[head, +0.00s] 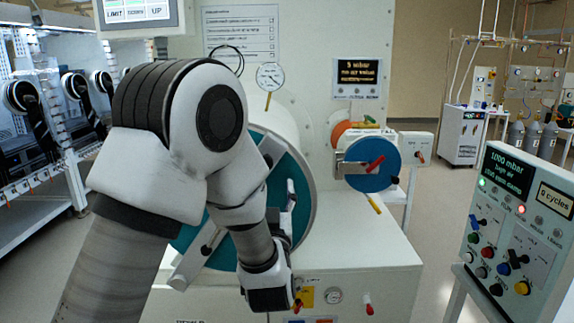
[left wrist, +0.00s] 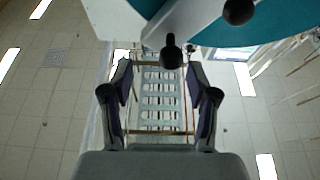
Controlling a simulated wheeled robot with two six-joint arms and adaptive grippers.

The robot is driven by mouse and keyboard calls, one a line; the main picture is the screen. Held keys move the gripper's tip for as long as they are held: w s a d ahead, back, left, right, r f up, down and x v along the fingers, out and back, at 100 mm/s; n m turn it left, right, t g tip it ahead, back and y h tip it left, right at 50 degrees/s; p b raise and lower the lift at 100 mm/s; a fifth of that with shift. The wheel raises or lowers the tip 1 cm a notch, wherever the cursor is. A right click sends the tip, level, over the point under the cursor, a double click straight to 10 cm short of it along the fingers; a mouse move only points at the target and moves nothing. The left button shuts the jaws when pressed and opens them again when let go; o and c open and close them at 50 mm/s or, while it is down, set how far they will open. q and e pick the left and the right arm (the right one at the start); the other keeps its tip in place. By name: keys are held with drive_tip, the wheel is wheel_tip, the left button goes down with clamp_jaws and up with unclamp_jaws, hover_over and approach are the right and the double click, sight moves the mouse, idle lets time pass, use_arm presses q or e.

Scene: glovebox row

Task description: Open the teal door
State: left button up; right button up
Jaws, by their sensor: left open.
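The teal door (head: 192,237) is a large round disc on the front of a white cylindrical chamber (head: 278,117). My left arm hides much of it. It appears to lie against the chamber. A grey bar (head: 186,270) with black knobs crosses its face. My left gripper (head: 289,193) is in front of the door's right part, fingers pointing up. In the left wrist view, the gripper (left wrist: 160,75) is open and empty. A black knob (left wrist: 171,52) shows near the fingertips, between them in the picture; contact cannot be told. My right gripper is out of view.
A smaller blue round door (head: 372,178) with a red handle is to the right. A white cabinet (head: 385,262) with a gauge and red valves is below. A control panel (head: 520,220) stands at the right. Open floor (head: 440,220) lies between them.

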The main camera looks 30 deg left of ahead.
sight(266, 163)
use_arm(q)
drive_tip(key=p+x, duration=0.1)
drive_tip(key=x, duration=0.1)
drive_tip(key=p+x, duration=0.1)
drive_tip(key=x, duration=0.1)
drive_tip(key=s+r+p+x, duration=0.1)
drive_tip(key=x, duration=0.2)
drive_tip(key=shift+a, duration=0.45)
drive_tip(key=shift+a+r, duration=0.1)
drive_tip(key=shift+r, duration=0.05)
drive_tip(key=shift+s+r, duration=0.15)
drive_tip(key=shift+s, duration=0.25)
drive_tip(key=shift+w, duration=0.25)
drive_tip(key=c, duration=0.9)
clamp_jaws()
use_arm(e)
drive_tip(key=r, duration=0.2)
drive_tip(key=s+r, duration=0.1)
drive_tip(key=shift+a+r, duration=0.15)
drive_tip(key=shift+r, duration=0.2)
